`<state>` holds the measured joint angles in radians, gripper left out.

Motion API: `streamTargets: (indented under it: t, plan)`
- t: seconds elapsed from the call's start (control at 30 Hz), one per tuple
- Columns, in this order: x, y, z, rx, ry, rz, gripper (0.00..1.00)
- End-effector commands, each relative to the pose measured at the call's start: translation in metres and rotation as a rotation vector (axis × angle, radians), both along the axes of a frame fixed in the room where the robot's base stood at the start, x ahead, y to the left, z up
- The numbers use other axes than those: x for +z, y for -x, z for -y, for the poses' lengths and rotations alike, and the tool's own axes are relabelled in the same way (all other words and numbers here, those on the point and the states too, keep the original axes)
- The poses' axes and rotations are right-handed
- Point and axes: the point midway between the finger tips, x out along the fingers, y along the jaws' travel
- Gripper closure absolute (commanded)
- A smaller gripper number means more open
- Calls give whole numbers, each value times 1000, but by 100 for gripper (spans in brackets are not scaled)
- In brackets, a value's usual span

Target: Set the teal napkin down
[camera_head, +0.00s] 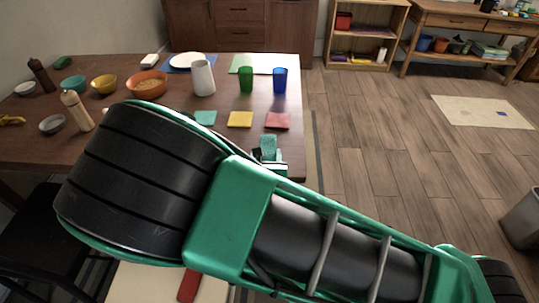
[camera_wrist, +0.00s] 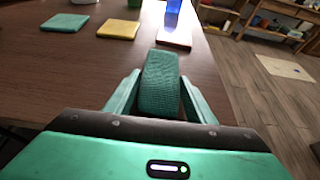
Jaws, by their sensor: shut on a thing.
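The teal napkin (camera_wrist: 160,82), a woven folded cloth, stands between the two fingers of my gripper (camera_wrist: 152,100) in the wrist view. The fingers are shut on it from both sides. In the head view the napkin (camera_head: 268,142) shows just above my gripper (camera_head: 268,158), near the right front edge of the brown table (camera_head: 150,68). I cannot tell whether the napkin touches the table. My arm hides part of the table's front.
A teal square (camera_head: 205,118), a yellow square (camera_head: 240,119) and a red square (camera_head: 277,121) lie in a row beyond my gripper. Behind them stand a white vase (camera_head: 203,78), a green cup (camera_head: 246,80) and a blue cup (camera_head: 280,80). Bowls and bottles are at left.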

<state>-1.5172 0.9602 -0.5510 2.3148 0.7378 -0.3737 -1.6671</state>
Motion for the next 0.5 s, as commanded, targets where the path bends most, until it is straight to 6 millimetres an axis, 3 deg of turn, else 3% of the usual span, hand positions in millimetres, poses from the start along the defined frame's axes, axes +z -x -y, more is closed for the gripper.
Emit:
streamTargets:
  t: [0.17,0.2,0.27,0.5]
  plan:
    - [-2,0,0,0,1,0,72]
    - [-2,0,0,0,0,0,43]
    - [-2,0,0,0,0,0,32]
    - [-2,0,0,0,0,0,32]
